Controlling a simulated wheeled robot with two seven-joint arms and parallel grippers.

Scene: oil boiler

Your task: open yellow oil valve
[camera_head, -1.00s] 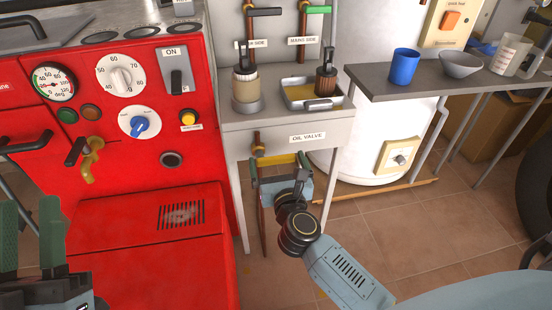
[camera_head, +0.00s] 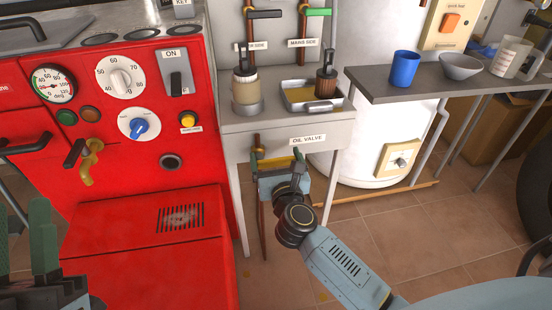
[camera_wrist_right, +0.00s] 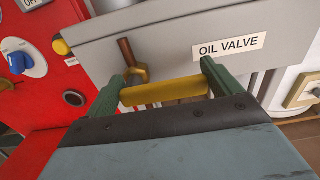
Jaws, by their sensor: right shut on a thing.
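The yellow oil valve handle (camera_head: 278,162) is on a copper pipe under the grey shelf, below the "OIL VALVE" label (camera_head: 308,139). In the right wrist view the yellow handle (camera_wrist_right: 165,91) lies roughly level, with its left end at the pipe fitting. My right gripper (camera_head: 279,157) is shut on the handle, with one green finger at each end of it; both fingers also show in the right wrist view (camera_wrist_right: 169,66). My left gripper (camera_head: 22,232) is at the lower left, its green fingers apart and nothing visible between them.
A red boiler panel (camera_head: 140,215) with knobs and a brass tap (camera_head: 91,160) stands to the left. A tray (camera_head: 312,97) and a jar (camera_head: 246,92) sit on the shelf above. A grey table (camera_head: 440,82) with a blue cup (camera_head: 404,68) is at right. The tiled floor is open.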

